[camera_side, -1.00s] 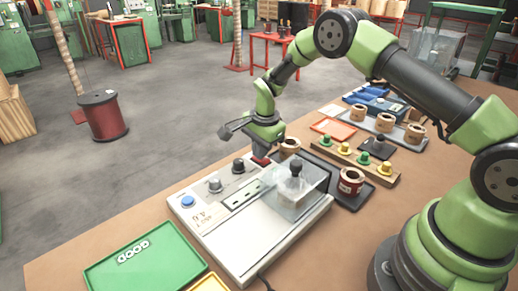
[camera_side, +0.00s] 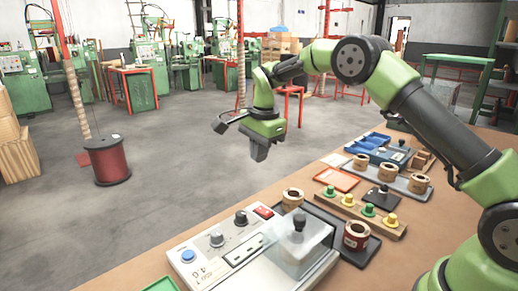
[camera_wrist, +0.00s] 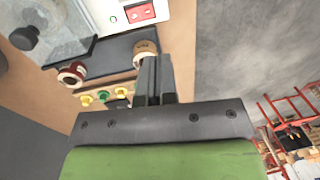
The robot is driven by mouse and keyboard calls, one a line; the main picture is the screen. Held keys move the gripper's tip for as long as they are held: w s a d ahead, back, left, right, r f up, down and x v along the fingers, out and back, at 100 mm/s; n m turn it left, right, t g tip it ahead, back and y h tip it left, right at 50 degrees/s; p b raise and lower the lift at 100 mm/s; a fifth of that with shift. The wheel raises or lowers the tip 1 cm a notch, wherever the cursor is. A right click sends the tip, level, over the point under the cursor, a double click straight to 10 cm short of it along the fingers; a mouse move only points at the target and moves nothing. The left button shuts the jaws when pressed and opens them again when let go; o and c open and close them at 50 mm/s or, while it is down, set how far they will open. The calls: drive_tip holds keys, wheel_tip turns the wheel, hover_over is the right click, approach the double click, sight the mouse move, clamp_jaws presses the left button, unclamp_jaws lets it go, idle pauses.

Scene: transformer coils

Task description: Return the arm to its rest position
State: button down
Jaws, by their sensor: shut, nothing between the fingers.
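My gripper (camera_side: 259,152) hangs in the air in the side view, above and behind the tester's far edge, with its fingers pointing down. The fingers are shut and hold nothing; they also show together in the wrist view (camera_wrist: 154,75). The white tester (camera_side: 222,258) stands below on the bench, with a red switch, dark knobs, a blue button and a clear cover. Nothing touches the gripper.
Behind the tester, a coil (camera_side: 292,198) and a red-banded coil (camera_side: 356,236) stand on a dark tray (camera_side: 330,228). A wooden strip (camera_side: 385,224) carries green and yellow pegs. Several coils stand on a grey tray (camera_side: 400,185). The air around my gripper is clear.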

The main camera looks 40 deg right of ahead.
drive_tip(key=shift+r, duration=0.45)
drive_tip(key=s+a+r+n+t, duration=0.3)
drive_tip(key=s+r+n, duration=0.3)
drive_tip(key=s+r, duration=0.7)
drive_tip(key=s+a+n+t+y, duration=0.2)
drive_tip(key=s+n, duration=0.6)
drive_tip(key=s, duration=0.8)
drive_tip(key=shift+a+t, duration=0.4)
drive_tip(key=shift+a, duration=0.05)
